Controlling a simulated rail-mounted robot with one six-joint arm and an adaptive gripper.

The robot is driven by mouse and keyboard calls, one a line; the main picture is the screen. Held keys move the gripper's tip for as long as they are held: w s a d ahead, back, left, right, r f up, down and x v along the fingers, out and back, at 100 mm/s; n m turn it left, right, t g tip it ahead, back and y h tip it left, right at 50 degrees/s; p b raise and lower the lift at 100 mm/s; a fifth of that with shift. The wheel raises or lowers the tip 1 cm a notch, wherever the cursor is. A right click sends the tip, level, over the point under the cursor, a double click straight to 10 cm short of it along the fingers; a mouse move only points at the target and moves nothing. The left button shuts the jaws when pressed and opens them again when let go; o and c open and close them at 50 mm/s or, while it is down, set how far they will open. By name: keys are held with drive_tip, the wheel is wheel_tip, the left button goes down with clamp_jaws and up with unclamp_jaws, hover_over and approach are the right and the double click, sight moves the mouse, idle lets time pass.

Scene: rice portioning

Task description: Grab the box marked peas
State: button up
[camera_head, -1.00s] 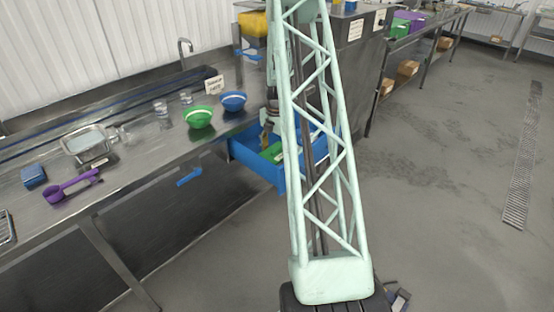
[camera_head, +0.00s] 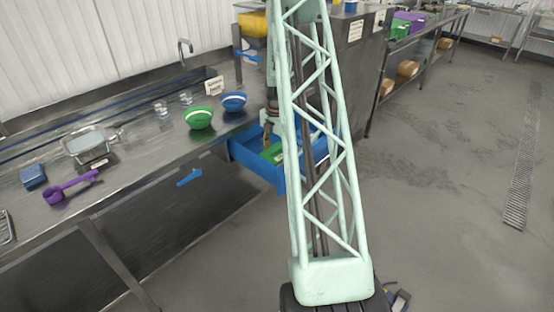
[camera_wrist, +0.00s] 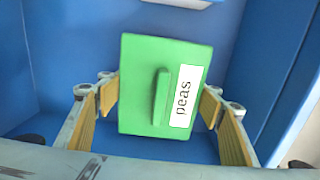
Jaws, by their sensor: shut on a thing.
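The green box marked "peas" (camera_wrist: 142,90) has a raised ridge on its lid and a white label at its right side. It is inside the open blue drawer (camera_head: 255,166), and its green top also shows in the head view (camera_head: 272,153). My gripper (camera_wrist: 161,108) has its yellow-padded fingers on both sides of the box and is shut on it. In the head view my lattice arm link hides much of the drawer and part of the box.
A green bowl (camera_head: 199,118) and a blue bowl (camera_head: 233,102) stand on the steel counter left of the drawer. A purple scoop (camera_head: 70,188) lies further left. The drawer's blue walls stand close around my gripper.

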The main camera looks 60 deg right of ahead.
drive_tip(key=shift+r+p, duration=0.95)
drive_tip(key=shift+r, duration=4)
drive_tip(key=shift+r, duration=0.1)
